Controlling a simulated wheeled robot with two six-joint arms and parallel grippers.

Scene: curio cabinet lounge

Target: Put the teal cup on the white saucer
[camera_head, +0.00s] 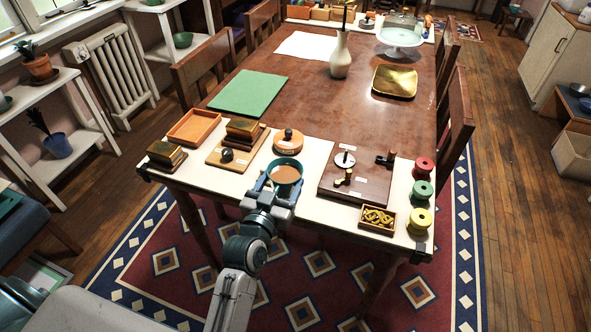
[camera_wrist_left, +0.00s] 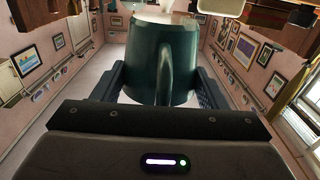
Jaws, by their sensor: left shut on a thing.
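The teal cup (camera_head: 285,180) is at the front edge of the long table, with a brown inside showing from above. My left gripper (camera_head: 270,187) is shut on it, with a finger on either side. In the left wrist view the cup (camera_wrist_left: 148,60) fills the space between the fingers, its handle facing the camera. I cannot tell whether the cup touches the table. No white saucer can be clearly made out; a small white disc (camera_head: 345,159) lies on a brown board right of the cup. My right gripper is not in view.
A round wooden piece with a dark knob (camera_head: 288,142) stands just behind the cup. An orange tray (camera_head: 194,127) and a green mat (camera_head: 248,94) lie to the left. Coloured spools (camera_head: 421,190) and a box of yellow pieces (camera_head: 377,219) are right. Bare wood (camera_head: 300,95) lies mid-table.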

